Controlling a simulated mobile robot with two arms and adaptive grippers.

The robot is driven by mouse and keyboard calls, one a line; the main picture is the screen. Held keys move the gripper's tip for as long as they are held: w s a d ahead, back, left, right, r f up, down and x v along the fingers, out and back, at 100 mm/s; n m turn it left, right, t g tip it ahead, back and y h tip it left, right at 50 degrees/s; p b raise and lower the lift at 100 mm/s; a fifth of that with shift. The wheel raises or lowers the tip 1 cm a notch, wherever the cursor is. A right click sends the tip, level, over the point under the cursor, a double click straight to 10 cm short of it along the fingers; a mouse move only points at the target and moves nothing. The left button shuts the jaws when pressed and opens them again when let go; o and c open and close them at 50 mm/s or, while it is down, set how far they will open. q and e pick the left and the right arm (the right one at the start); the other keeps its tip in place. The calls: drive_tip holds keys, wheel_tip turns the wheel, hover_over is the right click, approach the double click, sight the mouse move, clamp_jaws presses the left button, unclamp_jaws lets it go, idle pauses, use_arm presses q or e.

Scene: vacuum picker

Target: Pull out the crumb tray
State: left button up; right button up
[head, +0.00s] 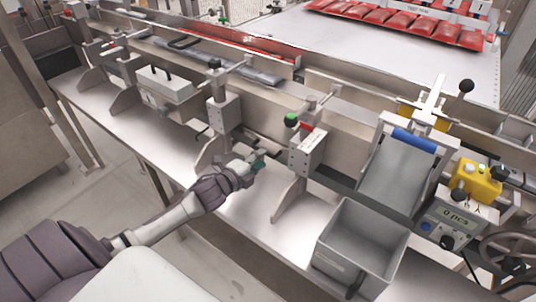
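My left gripper (257,161) is in front of the long steel conveyor frame, between two of its upright brackets. Its teal-tipped fingers are small here, and I cannot tell whether they are open or shut. A dark bar handle (268,151) sticks out from the low front of the frame, right at the fingertips; whether they touch it I cannot tell. This handle may belong to the crumb tray, whose body I cannot make out under the conveyor. My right gripper is not in view.
A grey open bin (338,240) stands on the table below a sloping grey chute (397,178). The white tabletop (247,215) in front of the gripper is clear.

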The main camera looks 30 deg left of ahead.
sight(268, 154)
use_arm(q)
drive_tip(key=x, duration=0.3)
drive_tip(key=shift+w+f, duration=0.1)
drive_tip(key=shift+w, duration=0.25)
drive_tip(key=shift+w+d, duration=0.1)
drive_tip(key=shift+w, duration=0.15)
drive_tip(key=shift+w+f, duration=0.1)
clamp_jaws()
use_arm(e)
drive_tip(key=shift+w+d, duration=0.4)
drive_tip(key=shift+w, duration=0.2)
